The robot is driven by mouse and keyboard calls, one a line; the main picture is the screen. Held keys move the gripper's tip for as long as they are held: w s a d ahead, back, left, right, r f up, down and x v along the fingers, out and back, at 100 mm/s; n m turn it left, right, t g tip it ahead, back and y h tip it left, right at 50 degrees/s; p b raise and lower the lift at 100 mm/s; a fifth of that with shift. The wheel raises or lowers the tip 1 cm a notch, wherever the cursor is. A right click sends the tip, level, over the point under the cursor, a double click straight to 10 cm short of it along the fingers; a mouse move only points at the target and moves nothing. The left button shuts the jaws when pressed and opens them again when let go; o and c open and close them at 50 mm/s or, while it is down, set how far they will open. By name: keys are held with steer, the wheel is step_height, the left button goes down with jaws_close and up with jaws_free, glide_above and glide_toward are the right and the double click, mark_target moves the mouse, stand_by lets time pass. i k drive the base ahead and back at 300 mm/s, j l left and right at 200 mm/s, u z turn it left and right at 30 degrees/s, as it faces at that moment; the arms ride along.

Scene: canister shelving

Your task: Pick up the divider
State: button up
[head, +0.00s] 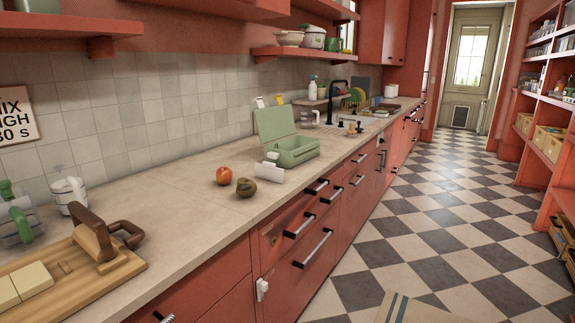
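I cannot surely tell which thing is the divider. An open pale green box (298,155) stands on the counter with its lid (273,123) raised at the back. Its inside is mostly hidden by its walls, so I cannot tell whether a divider is in it. A small white piece with a green part (270,172) lies in front of the box, too small to identify. My gripper is not in view.
A red-orange fruit (224,176) and a dark greenish fruit (246,188) lie on the counter (180,205). A wooden board (80,285) with blocks and a brown-handled tool is at the near left. A white-and-clear container (70,196) stands behind it. The checkered floor (430,240) is mostly clear.

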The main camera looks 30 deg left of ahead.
mark_target(267, 171)
steer(key=i+l+u, duration=0.1)
steer(key=i+u, duration=0.15)
steer(key=i, duration=0.7)
steer(key=i+u, duration=0.5)
steer(key=u, duration=0.2)
steer(key=i+l+u, duration=0.15)
steer(key=u, duration=0.25)
steer(key=i+u, duration=0.2)
steer(key=u, duration=0.15)
steer(key=i+l+u, duration=0.2)
steer(key=u, duration=0.15)
steer(key=i+l+u, duration=0.15)
steer(key=u, duration=0.2)
steer(key=i+l, duration=0.05)
